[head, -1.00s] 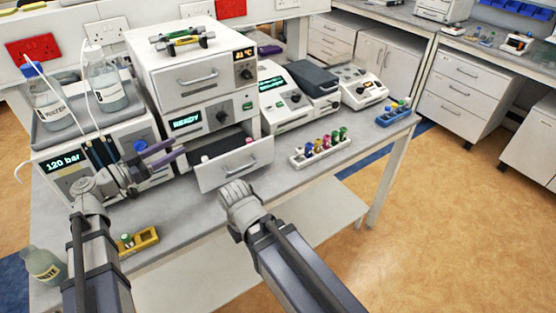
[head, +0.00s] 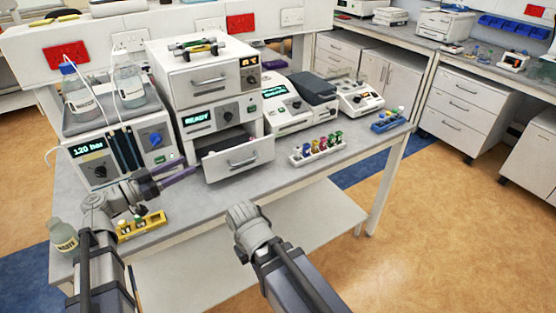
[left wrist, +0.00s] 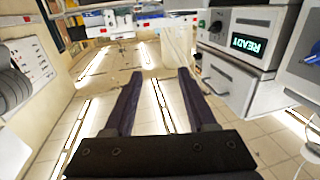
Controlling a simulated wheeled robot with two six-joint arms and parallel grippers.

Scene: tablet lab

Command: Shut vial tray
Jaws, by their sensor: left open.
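The vial tray (head: 240,161) is a white drawer with a bar handle. It is pulled out of the lower white unit (head: 212,117), whose display reads READY. A dark opening shows behind its front; its contents are hardly visible. My left gripper (head: 186,172), with purple fingers, is just left of the tray's front and apart from it. In the left wrist view its fingers (left wrist: 160,88) are spread with nothing between them, and the READY unit (left wrist: 240,50) stands to the right. My right gripper (head: 243,212) is in front of and below the tray; its fingers are hidden.
A pump unit (head: 125,145) with bottles on top stands left. A yellow rack (head: 142,226) and a waste bottle (head: 63,236) are at the front left. A white rack of coloured vials (head: 318,150) stands right of the tray. Bench between tray and front edge is clear.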

